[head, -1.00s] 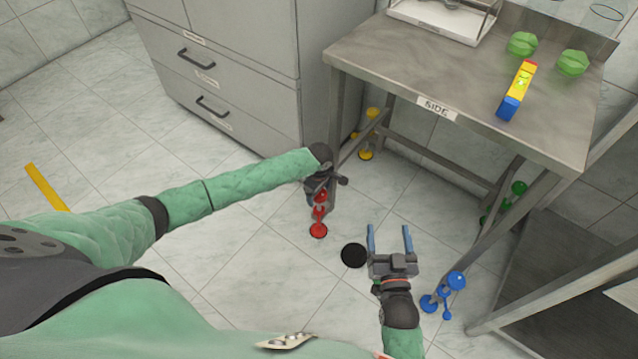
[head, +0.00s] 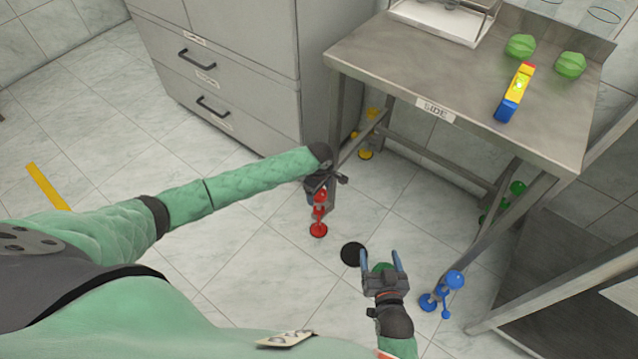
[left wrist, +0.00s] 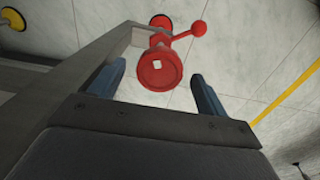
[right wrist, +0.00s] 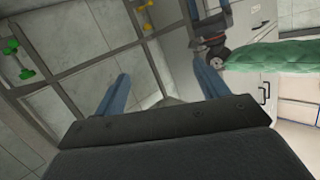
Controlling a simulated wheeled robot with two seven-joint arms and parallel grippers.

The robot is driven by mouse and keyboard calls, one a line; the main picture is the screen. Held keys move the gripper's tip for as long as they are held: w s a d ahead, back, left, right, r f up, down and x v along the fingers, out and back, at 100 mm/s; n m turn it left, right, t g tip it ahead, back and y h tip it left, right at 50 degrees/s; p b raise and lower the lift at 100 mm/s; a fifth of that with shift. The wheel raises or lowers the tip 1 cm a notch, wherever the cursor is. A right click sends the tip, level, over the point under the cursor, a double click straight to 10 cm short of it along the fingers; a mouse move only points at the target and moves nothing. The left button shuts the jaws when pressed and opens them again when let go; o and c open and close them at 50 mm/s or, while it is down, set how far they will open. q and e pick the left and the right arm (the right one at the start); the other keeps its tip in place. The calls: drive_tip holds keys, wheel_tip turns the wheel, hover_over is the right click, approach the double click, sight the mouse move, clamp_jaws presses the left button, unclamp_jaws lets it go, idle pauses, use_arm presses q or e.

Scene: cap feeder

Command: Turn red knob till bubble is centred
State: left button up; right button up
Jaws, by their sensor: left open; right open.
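The red knob (head: 319,205) is at a table leg's foot, with a round red base on the floor. In the left wrist view the red knob (left wrist: 158,70) has a round face with a small white mark and a ball-ended side arm. My left gripper (head: 321,187) is open over its top, fingers apart on either side, not visibly touching. My right gripper (head: 381,258) is open, low in front of the table; its wrist view shows nothing between the fingers. The yellow level (head: 517,92), with blue and red ends, lies on the table; its bubble's position is too small to tell.
The steel table (head: 450,75) carries two green lobed objects (head: 521,46) and a white tray (head: 440,20). Blue (head: 443,290), green (head: 505,200) and yellow (head: 368,145) knobs stand at other legs. A grey cabinet (head: 220,70) stands left. A black disc (head: 353,254) lies on the floor.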

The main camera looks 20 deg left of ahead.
sight(319, 194)
use_arm(q)
drive_tip(key=shift+r+p, duration=0.35)
drive_tip(key=shift+p, duration=0.05)
drive_tip(key=shift+r, duration=0.15)
drive_tip(key=shift+r+p, duration=0.15)
drive_tip(key=shift+p, duration=0.3)
drive_tip(key=shift+r, duration=0.2)
drive_tip(key=shift+r+p, duration=0.3)
drive_tip(key=shift+p, duration=0.25)
drive_tip(key=r+p, duration=0.1)
drive_tip(key=p, duration=0.1)
drive_tip(key=shift+r+p, duration=0.3)
drive_tip(key=shift+r, duration=0.1)
use_arm(e)
drive_tip(key=s+d+f+g+h, duration=0.1)
drive_tip(key=s+f+g, duration=0.6)
drive_tip(key=s+f, duration=0.5)
drive_tip(key=shift+s+d+f, duration=0.15)
drive_tip(key=shift+d+f, duration=0.05)
drive_tip(key=shift+f, duration=0.55)
use_arm(q)
drive_tip(key=shift+d, duration=0.1)
drive_tip(key=shift+c, duration=0.4)
